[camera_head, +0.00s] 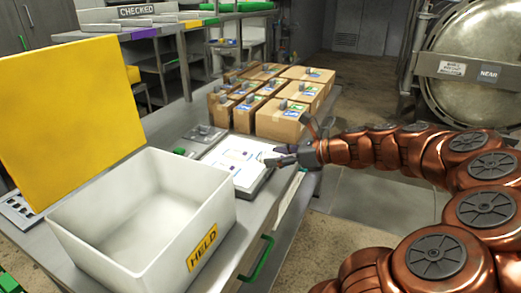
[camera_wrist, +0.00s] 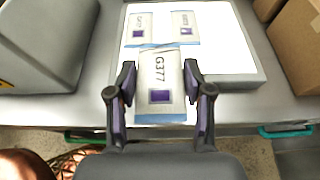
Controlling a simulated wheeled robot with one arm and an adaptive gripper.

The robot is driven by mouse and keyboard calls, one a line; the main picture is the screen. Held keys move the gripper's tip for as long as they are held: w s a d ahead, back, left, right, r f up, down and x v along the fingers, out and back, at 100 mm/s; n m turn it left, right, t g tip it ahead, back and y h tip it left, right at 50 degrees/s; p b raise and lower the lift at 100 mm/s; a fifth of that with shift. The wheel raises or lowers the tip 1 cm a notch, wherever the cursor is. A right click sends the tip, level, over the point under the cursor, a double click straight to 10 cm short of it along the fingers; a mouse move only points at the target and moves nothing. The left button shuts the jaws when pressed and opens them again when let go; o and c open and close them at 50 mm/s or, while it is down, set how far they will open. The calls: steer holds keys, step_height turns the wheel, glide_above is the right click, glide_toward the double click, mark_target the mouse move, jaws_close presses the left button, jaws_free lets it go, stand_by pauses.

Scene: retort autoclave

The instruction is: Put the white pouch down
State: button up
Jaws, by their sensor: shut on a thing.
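The white pouch (camera_wrist: 160,97), printed G377 with a purple square and blue edging, is between the two dark fingers of my gripper (camera_wrist: 160,75) in the wrist view. My gripper is shut on it. The pouch is over the near edge of a white slab (camera_wrist: 228,65); I cannot tell whether it touches the slab. Two similar pouches, one at left (camera_wrist: 138,28) and one at right (camera_wrist: 184,26), lie flat on the slab beyond it. In the head view my gripper (camera_head: 281,158) is at the right side of the slab (camera_head: 223,172), and the held pouch is hard to make out.
A white bin labelled HELD (camera_head: 130,232) with a raised yellow panel (camera_head: 60,110) behind it stands left of the slab. Several cardboard cartons (camera_head: 277,124) stand beyond the slab. A shelf marked CHECKED (camera_head: 145,11) is at the back left. A round autoclave door (camera_head: 475,70) is at the right.

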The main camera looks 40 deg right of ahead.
steer(key=w+d, duration=0.1)
steer(key=w, duration=0.3)
steer(key=w+d, duration=0.2)
steer(key=w, duration=0.1)
steer(key=w+d+f, duration=0.1)
steer(key=w+d, duration=0.1)
steer(key=w, duration=0.2)
steer(key=shift+w+f+p, duration=0.1)
steer(key=shift+w+p, duration=0.25)
steer(key=shift+f, duration=1.8)
steer(key=shift+f, duration=0.1)
steer(key=o, duration=1.2)
steer(key=shift+c, duration=0.2)
